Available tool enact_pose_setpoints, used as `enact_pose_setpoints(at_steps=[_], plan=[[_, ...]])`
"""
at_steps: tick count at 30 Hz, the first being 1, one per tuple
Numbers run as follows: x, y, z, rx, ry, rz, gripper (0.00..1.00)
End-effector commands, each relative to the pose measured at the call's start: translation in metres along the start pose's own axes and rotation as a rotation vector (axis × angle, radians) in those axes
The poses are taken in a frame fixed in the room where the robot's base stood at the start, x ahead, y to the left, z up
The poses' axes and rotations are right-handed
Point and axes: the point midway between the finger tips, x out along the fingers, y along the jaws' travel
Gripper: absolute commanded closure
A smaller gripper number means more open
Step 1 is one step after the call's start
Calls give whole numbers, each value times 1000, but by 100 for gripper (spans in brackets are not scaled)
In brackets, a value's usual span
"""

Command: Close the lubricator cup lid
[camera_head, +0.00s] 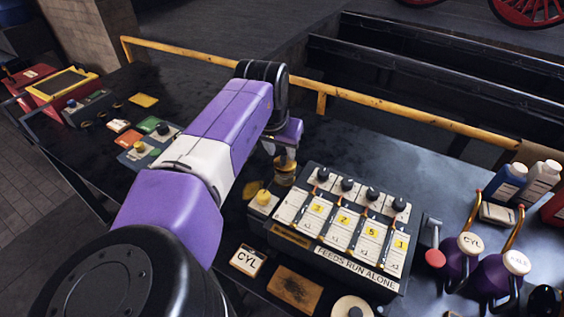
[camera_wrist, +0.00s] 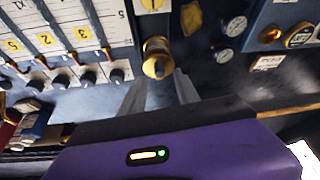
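A small brass cup (camera_head: 285,174), which looks like the lubricator cup, stands at the back left corner of the dark lubricator box (camera_head: 291,241). It also shows in the wrist view as a brass, rounded piece (camera_wrist: 157,47) with a dark part at its near end. My gripper (camera_head: 287,154) reaches down to the cup from behind and above. In the wrist view my gripper (camera_wrist: 161,77) has its two grey fingers apart, with the cup at or just beyond the tips. I cannot tell whether they touch it. The lid's angle is too small to tell.
Black knobs (camera_head: 347,184) stand along the box's back edge, close to the cup. A white block with a yellow knob (camera_head: 263,200) is at its left. Oil cans (camera_head: 467,249) and bottles (camera_head: 507,180) stand at the right. A yellow rail (camera_head: 375,112) runs behind the bench.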

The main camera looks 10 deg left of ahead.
Motion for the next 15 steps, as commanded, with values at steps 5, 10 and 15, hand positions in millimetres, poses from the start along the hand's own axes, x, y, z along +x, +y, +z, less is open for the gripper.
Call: enact_pose_setpoints(at_steps=[5, 10, 15], plan=[[24, 0, 1, 2, 1, -2, 62], [33, 0, 0, 2, 2, -1, 62], [35, 0, 0, 2, 2, -1, 62]])
